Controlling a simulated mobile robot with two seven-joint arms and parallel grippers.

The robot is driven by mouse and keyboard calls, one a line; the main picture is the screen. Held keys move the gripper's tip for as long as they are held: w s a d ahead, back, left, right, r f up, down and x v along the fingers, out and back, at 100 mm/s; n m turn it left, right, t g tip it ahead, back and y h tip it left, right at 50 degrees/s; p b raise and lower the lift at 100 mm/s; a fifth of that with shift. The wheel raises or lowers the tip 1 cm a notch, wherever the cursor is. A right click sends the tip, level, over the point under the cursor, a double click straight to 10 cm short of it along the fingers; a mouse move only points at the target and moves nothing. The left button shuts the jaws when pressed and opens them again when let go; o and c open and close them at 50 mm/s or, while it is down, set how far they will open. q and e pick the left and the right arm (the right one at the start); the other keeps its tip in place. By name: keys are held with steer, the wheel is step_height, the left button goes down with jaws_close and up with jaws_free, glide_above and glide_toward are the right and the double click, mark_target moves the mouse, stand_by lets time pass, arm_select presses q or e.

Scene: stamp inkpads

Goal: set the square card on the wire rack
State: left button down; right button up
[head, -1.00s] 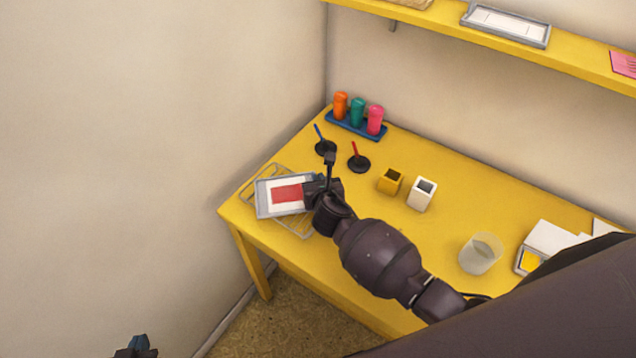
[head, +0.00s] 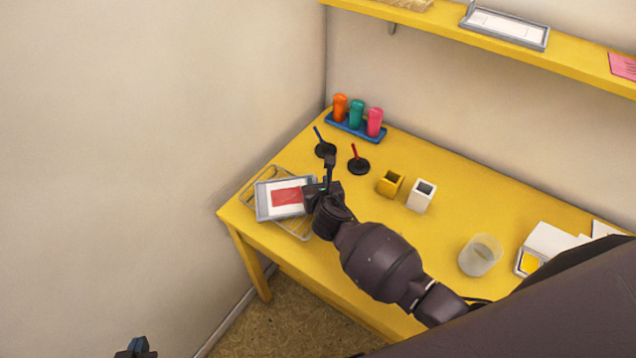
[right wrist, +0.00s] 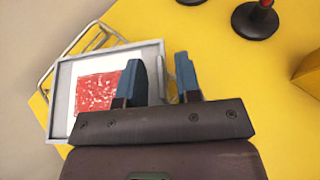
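The square card (head: 265,204) is white with a red patch and lies in a shallow grey-rimmed tray (head: 264,214). The tray rests over the wire rack (head: 247,193) at the table's left end. Card (right wrist: 70,124) and tray rim (right wrist: 162,57) also show in the right wrist view, with rack wire (right wrist: 70,47) at the upper left. My right gripper (head: 314,188) is at the tray's right side. In the wrist view its blue fingers (right wrist: 159,80) stand apart, near the tray's right rim, with nothing visibly clamped. My left gripper (head: 136,348) is partly cut off at the bottom, away from the table.
A blue rack of coloured bottles (head: 355,126) is at the back. Yellow (head: 390,184) and white (head: 421,196) holders and a clear cup (head: 480,255) stand to the right.

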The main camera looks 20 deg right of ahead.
steer(key=p+v, duration=0.1)
steer(key=v, duration=1)
steer(key=shift+s+p, duration=0.2)
steer(key=shift+p, duration=0.2)
